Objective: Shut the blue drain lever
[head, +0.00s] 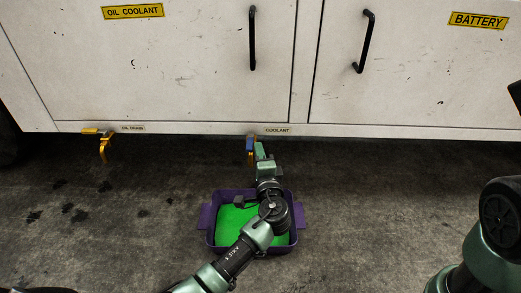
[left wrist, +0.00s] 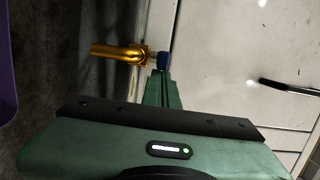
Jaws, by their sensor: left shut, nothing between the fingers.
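The blue drain lever (head: 250,144) sits on a gold drain pipe (head: 250,157) under the cabinet's lower edge, by the COOLANT label. In the left wrist view the blue lever (left wrist: 163,60) shows just beyond my fingertips, beside the gold pipe (left wrist: 115,52). My left gripper (head: 260,150) is shut and empty, with its tips close to the right side of the lever. I cannot tell whether they touch it. Part of the lever is hidden from the wrist by the fingers. My right gripper is not in view.
A purple tray (head: 210,235) holding green liquid stands on the floor below my left arm. A second gold drain with a yellow lever (head: 92,131) is at the left, by the OIL DRAIN label. The white cabinet (head: 200,70) with black handles rises behind.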

